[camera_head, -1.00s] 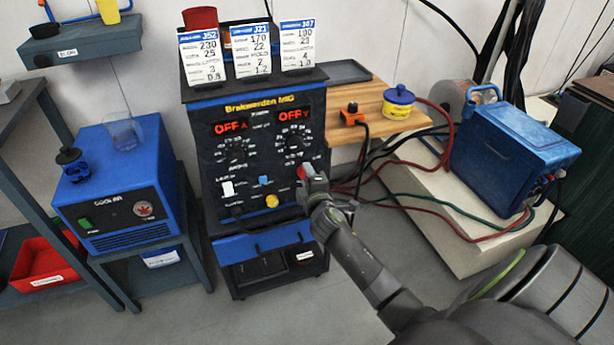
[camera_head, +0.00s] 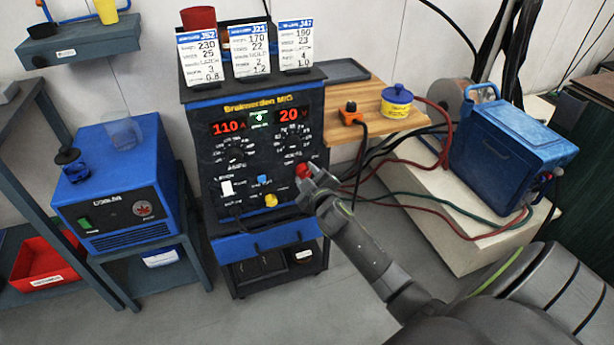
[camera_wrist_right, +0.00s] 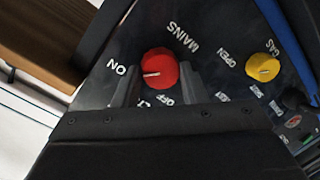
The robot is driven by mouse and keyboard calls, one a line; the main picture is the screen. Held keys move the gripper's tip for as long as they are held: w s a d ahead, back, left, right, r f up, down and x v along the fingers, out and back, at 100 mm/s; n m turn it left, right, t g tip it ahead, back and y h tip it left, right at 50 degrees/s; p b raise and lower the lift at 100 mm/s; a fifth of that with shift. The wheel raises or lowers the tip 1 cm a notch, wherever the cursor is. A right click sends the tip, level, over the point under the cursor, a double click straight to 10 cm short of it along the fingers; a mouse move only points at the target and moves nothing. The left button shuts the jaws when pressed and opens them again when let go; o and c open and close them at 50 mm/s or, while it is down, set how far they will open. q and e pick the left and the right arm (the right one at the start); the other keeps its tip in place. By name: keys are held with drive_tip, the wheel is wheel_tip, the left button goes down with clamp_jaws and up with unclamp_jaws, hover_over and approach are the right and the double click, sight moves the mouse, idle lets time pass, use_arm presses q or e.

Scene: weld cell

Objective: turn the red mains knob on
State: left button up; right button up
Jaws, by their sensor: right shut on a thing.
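The red mains knob (camera_head: 302,170) is on the lower right of the welder's black front panel (camera_head: 212,165). In the right wrist view the red knob (camera_wrist_right: 160,68) sits between the two fingers, and its white pointer line points left, towards the ON label. The MAINS label is beside it and the OFF label is partly hidden by my gripper. My right gripper (camera_head: 314,182) is at the panel, shut on the knob; its fingers also show in the right wrist view (camera_wrist_right: 159,82). The panel displays read 110 and 20 in red. My left gripper is not in view.
A yellow gas knob (camera_head: 271,200) is to the left of and below the mains knob. A wooden shelf (camera_head: 375,122) with an orange plug and a yellow-blue tub juts out to the right. Cables hang below it. A blue cooler (camera_head: 120,185) stands at the left.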

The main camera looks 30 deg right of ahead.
drive_tip(key=shift+f, duration=0.1)
idle(0.3)
drive_tip(key=o, duration=1)
drive_tip(key=shift+s+a, duration=0.1)
drive_tip(key=shift+s, duration=0.35)
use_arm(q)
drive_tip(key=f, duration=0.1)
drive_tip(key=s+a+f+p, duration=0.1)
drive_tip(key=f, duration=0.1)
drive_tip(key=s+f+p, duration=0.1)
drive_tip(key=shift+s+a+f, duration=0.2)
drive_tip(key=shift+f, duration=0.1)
use_arm(e)
drive_tip(key=v, duration=1.6)
drive_tip(key=shift+s+r, duration=0.2)
drive_tip(key=shift+s, duration=0.1)
